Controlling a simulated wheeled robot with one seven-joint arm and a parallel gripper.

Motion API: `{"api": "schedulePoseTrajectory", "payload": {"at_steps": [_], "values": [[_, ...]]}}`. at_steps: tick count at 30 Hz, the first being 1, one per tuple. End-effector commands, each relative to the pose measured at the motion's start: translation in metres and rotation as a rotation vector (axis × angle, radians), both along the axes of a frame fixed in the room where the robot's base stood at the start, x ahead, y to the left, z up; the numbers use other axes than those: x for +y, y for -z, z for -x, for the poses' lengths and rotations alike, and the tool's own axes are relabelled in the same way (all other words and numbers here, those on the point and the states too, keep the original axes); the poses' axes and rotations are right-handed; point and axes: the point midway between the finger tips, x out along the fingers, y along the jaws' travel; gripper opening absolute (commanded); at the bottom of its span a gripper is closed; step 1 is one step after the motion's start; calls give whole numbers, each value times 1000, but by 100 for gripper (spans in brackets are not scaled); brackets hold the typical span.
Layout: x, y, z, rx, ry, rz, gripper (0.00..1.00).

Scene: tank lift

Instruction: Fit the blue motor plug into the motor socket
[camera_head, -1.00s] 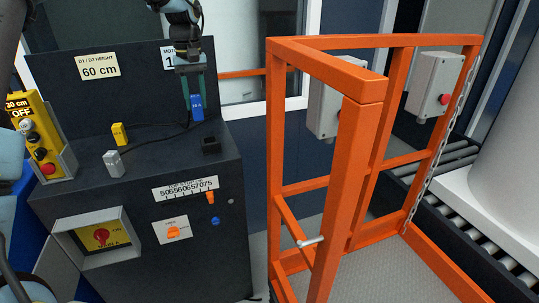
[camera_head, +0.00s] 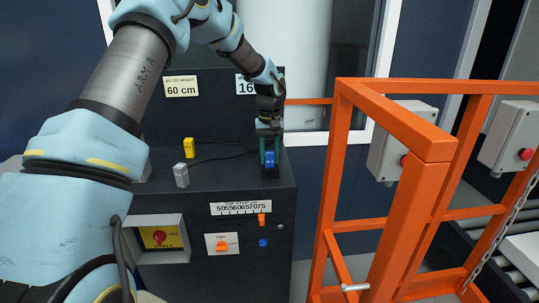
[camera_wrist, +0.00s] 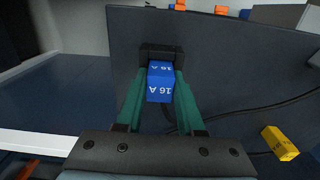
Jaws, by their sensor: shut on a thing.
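The blue motor plug (camera_head: 270,159), marked 16 A, is upright between the green fingers of my gripper (camera_head: 269,153), which is shut on it. The plug also shows in the wrist view (camera_wrist: 161,82), held from both sides by the fingers (camera_wrist: 160,92). The black motor socket (camera_head: 270,174) is on the right end of the dark cabinet top, right under the plug. In the wrist view the socket (camera_wrist: 174,50) frames the plug's far end. The plug looks in line with the socket and at its mouth; I cannot tell how deep it sits.
A yellow plug (camera_head: 189,147) and a grey plug (camera_head: 181,174) with black cables stand on the cabinet (camera_head: 215,178), left of the socket. An orange railing (camera_head: 400,190) with grey button boxes stands to the right.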

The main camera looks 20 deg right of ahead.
Motion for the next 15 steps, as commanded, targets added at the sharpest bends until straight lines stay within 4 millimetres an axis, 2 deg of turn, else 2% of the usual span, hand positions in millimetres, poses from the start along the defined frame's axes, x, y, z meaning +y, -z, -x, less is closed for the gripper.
{"api": "schedulePoseTrajectory", "payload": {"at_steps": [7,8,15], "values": [[0,4,0,0,0,-1,0],[0,3,0,0,0,-1,39],[0,3,0,0,0,-1,66]]}}
